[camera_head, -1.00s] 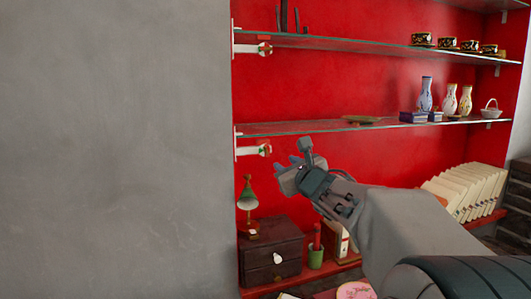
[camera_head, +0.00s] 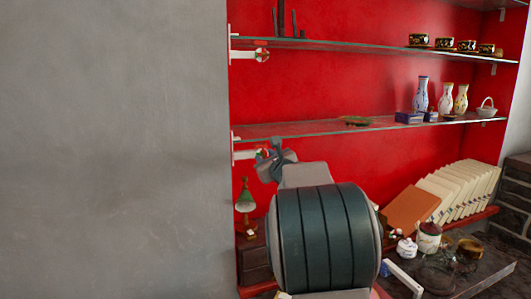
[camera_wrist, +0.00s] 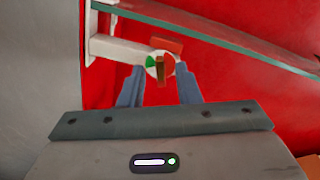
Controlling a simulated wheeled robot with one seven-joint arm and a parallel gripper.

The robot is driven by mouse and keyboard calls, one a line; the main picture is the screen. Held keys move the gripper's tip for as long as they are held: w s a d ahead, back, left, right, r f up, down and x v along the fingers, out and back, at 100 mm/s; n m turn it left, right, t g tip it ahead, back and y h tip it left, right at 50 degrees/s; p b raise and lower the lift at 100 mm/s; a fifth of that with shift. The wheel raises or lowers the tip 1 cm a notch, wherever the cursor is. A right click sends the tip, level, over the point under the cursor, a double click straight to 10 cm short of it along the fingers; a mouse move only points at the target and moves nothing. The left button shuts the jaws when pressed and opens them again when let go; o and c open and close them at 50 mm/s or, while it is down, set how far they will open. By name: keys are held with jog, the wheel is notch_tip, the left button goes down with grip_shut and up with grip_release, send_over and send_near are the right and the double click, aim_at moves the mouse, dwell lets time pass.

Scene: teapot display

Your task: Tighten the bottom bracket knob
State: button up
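The bottom bracket (camera_head: 244,154) is a white arm under the lower glass shelf; it also shows in the wrist view (camera_wrist: 118,49). Its round knob (camera_wrist: 152,64), with green, white and red parts and a brown-gold grip bar, sits at the bracket's end. My gripper (camera_wrist: 160,72) is open, with one finger on each side of the knob's lower part and small gaps visible. Whether the fingertips reach around the bar in depth, I cannot tell. In the head view my gripper (camera_head: 264,158) is at the knob and largely covers it.
The lower glass shelf (camera_head: 300,129) runs just above my gripper, carrying a dish (camera_head: 356,121) and vases (camera_head: 446,98). The upper bracket (camera_head: 243,55) has a similar knob. A green lamp (camera_head: 245,195) stands below. A grey wall (camera_head: 110,150) is at left.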

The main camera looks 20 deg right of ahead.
jog(key=shift+w, duration=0.5)
grip_shut()
